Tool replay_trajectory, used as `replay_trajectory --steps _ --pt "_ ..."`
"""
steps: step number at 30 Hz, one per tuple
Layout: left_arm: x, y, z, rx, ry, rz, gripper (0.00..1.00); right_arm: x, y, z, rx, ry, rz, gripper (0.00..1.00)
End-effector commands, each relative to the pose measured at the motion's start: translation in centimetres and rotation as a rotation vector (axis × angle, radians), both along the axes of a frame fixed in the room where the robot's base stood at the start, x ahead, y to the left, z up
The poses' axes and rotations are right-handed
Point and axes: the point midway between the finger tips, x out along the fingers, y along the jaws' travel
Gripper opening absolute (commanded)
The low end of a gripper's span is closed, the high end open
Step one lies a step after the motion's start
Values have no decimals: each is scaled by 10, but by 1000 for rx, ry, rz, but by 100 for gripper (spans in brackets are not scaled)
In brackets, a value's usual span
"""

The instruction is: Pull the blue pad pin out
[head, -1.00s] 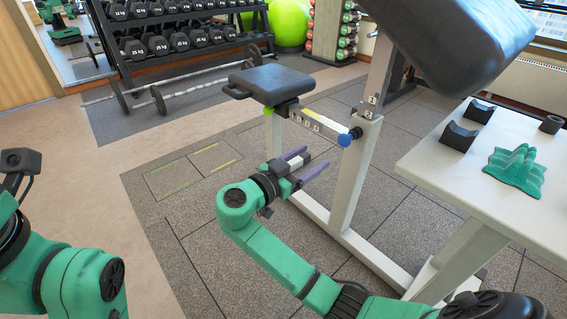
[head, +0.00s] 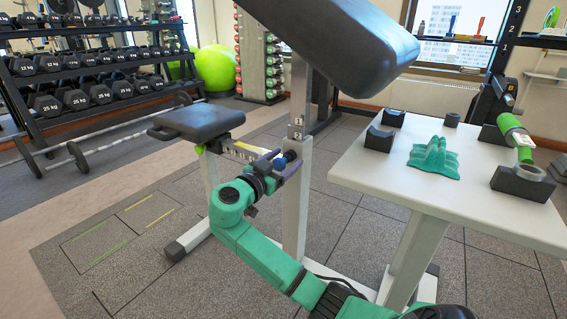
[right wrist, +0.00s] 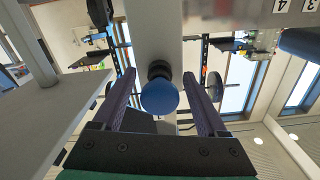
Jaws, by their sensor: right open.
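The blue pad pin (head: 279,163) is a round blue knob on the side of the bench's upright post, where the pad's rail meets it. In the right wrist view the blue knob (right wrist: 159,97) sits on a dark collar against the pale post. My right gripper (head: 284,166) is open, its purple fingers around the knob's place. In the right wrist view my right gripper's fingers (right wrist: 160,92) stand on either side of the knob, with gaps on both sides. The numbered rail (head: 245,150) carries a black pad (head: 197,121). My left gripper is out of view.
A large black backrest (head: 340,40) overhangs the post. A white table (head: 470,190) at the right holds a teal fan-shaped piece (head: 434,158) and black cradles (head: 380,138). A dumbbell rack (head: 90,85) stands at the back left.

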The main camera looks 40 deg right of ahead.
Motion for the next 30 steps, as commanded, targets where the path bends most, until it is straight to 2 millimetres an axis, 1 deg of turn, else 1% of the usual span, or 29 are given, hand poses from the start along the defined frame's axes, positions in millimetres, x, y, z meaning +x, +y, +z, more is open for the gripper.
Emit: replay_trajectory --steps 2,3,5,6,8,9,30 --pt "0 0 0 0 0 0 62 0 0 0 0 0 0 75" --pt "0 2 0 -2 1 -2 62 0 0 0 0 0 0 68" --pt "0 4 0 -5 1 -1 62 0 0 0 0 0 0 45" --pt "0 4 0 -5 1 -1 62 0 1 0 0 0 0 29" --pt "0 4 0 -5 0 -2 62 0 1 0 0 0 0 6" --pt "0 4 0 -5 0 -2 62 0 1 0 1 0 1 0" --pt "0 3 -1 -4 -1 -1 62 0 1 0 1 0 2 0"
